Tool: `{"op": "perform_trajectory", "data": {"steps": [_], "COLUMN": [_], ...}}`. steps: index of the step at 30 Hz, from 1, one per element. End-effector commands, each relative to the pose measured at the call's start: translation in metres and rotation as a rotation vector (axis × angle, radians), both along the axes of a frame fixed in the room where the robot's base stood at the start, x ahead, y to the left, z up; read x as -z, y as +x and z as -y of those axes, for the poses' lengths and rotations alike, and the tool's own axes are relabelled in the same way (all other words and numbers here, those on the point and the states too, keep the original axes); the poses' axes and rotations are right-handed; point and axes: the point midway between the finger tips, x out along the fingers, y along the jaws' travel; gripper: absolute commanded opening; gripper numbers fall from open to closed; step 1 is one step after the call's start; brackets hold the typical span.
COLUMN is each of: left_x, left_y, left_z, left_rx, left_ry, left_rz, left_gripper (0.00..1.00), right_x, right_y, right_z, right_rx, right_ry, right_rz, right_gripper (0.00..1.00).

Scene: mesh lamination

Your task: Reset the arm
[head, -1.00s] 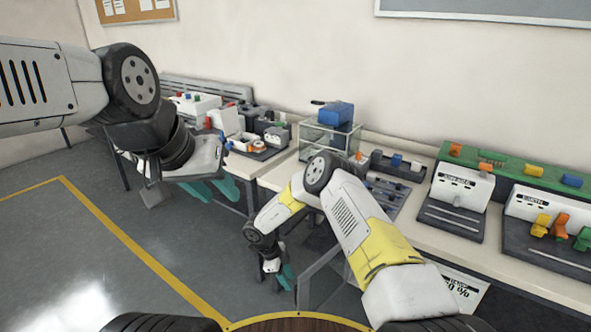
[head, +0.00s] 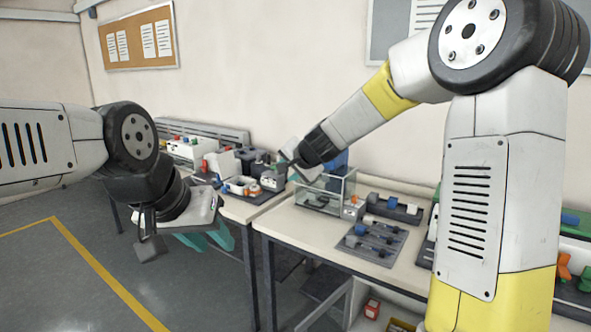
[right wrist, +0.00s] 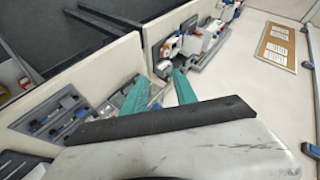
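My left gripper (head: 209,240) hangs at the left of the head view, over the grey floor in front of the benches. Its teal fingers are apart, with nothing seen between them. My right arm is raised across the right of the head view, its wrist in front of the glass-walled box. In the right wrist view the teal fingers of my right gripper (right wrist: 160,82) are spread apart and empty. In the head view those fingers are mostly hidden by the wrist.
The glass-walled box (head: 342,197) stands on the white bench (head: 293,226), near a grey tray of tools (head: 372,243). A second bench farther left holds several small devices. A cork board (head: 140,37) hangs on the wall. Open floor (head: 60,275) lies at left.

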Motion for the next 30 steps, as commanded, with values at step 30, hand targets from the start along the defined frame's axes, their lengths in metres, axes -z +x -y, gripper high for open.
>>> {"op": "perform_trajectory", "data": {"steps": [30], "left_x": [0.0], "left_y": [0.0], "left_z": [0.0], "left_rx": [0.0], "left_ry": [0.0], "left_rz": [0.0], "left_gripper": [0.36], "right_x": [-0.004], "right_y": [-0.343], "right_z": [0.165], "right_rx": [-0.43], "right_ry": [-0.622], "right_rz": [-0.158], "right_gripper": [0.34]}}
